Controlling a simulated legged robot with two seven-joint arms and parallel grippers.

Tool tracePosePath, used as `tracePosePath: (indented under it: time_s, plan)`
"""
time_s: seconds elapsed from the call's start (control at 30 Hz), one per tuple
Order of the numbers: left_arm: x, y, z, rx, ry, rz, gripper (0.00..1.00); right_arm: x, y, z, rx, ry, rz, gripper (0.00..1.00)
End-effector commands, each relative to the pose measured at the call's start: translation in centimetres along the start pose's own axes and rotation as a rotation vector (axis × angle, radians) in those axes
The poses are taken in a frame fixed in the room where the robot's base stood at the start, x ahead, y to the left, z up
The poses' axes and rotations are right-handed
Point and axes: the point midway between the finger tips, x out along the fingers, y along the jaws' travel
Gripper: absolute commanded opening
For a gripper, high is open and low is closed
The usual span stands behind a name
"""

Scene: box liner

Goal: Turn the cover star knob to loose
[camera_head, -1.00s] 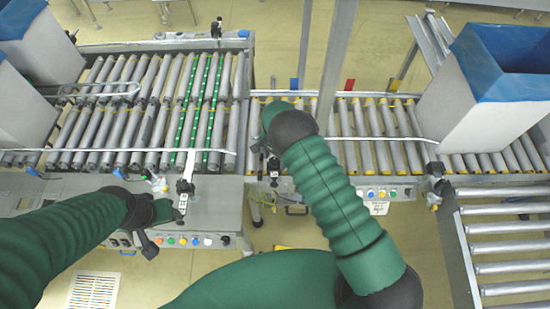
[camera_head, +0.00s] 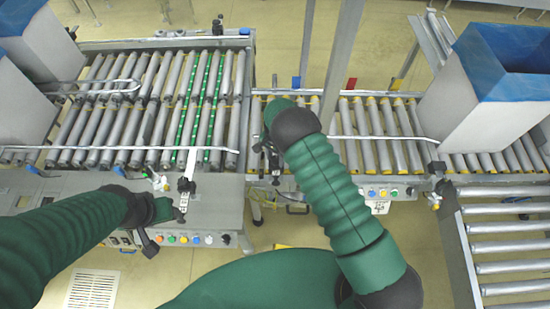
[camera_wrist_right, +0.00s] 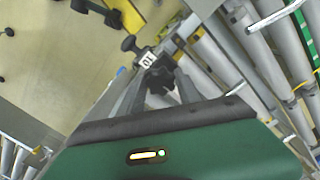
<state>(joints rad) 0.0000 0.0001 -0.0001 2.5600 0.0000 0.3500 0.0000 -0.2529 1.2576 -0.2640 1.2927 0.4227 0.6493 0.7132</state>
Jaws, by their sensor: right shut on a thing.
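A black star knob (camera_wrist_right: 158,78) sits between the two grey fingers of my right gripper (camera_wrist_right: 160,88) in the right wrist view. The fingers are closed on its sides, and a small white label is just beyond it. In the head view my right gripper (camera_head: 270,160) is at the front rail of the middle conveyor, mostly hidden under my wrist. My left gripper (camera_head: 178,212) is over the left control panel. Its fingers are too small and dark to read.
A left roller conveyor (camera_head: 150,45) with green-marked rollers joins a middle roller conveyor (camera_head: 385,118). Blue-lined boxes stand at the right (camera_head: 470,110) and far left (camera_head: 40,40). Coloured buttons line the panel fronts. A long metal guide rail crosses the rollers. Floor shows between the machines.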

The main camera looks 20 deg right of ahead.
Motion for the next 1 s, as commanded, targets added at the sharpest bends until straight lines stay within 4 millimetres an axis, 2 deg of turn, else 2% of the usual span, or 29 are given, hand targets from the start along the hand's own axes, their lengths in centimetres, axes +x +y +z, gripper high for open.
tracePosePath:
  time_s: [0.03, 0.27, 1.0]
  plan:
    - [0.3, 0.0, 0.1, 0.000, 0.000, 0.000, 0.56, -0.1, -0.3, -0.5, -0.020, 0.010, -0.010, 0.00]
    - [1.6, 0.0, 0.4, 0.000, 0.000, 0.000, 0.56, -0.1, -0.4, -0.6, -0.186, 0.013, -0.012, 0.00]
    - [5.1, 0.0, 1.2, 0.000, 0.000, 0.000, 0.56, -0.3, -0.4, -0.7, -0.886, 0.021, -0.009, 0.00]
